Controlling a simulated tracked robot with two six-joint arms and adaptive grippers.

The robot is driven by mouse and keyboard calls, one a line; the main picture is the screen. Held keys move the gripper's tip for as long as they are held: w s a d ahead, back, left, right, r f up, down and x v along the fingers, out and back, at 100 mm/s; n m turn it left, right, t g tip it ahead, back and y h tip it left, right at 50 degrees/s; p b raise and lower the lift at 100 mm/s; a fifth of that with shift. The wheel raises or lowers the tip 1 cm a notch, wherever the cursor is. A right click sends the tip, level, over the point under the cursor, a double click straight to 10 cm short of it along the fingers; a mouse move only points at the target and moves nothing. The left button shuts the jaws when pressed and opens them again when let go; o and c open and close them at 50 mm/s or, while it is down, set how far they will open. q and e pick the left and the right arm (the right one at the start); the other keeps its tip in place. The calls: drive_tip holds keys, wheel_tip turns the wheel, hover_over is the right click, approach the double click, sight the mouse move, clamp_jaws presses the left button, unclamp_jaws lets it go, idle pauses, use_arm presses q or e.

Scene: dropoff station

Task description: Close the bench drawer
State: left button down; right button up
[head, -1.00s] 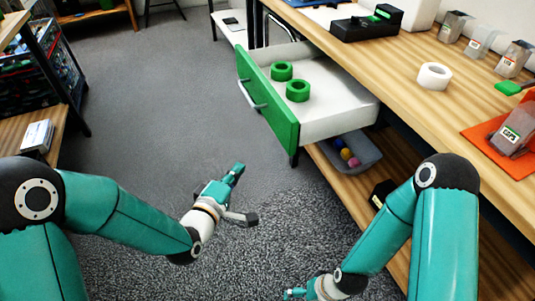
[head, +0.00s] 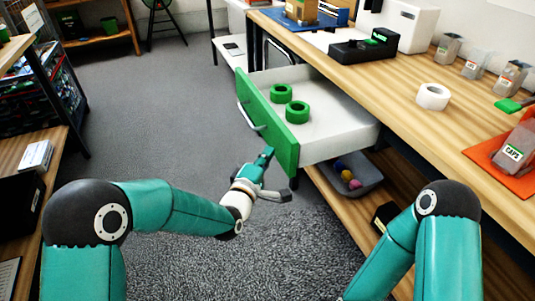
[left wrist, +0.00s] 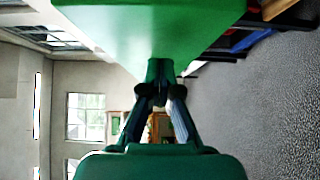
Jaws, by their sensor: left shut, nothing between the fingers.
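The bench drawer (head: 350,124) stands pulled out from under the bench, with a green front (head: 268,124) and a white inside. Two green tape rolls (head: 297,111) lie in it. A pale handle (head: 248,114) is on the outer face of the front. My left gripper (head: 267,157) is shut and empty, close to the lower near part of the drawer front. In the left wrist view the green front (left wrist: 150,25) fills the top, just beyond my fingertips (left wrist: 160,70). I cannot tell whether they touch it. My right gripper is out of view.
The wooden bench top (head: 400,125) carries a white tape roll (head: 433,96), a black dispenser (head: 365,47) and clear bins. A grey bin (head: 352,178) with coloured balls is on the lower shelf. The floor left of the drawer is clear.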

use_arm(q)
drive_tip(key=shift+w+d, duration=0.2)
drive_tip(key=shift+d, duration=0.35)
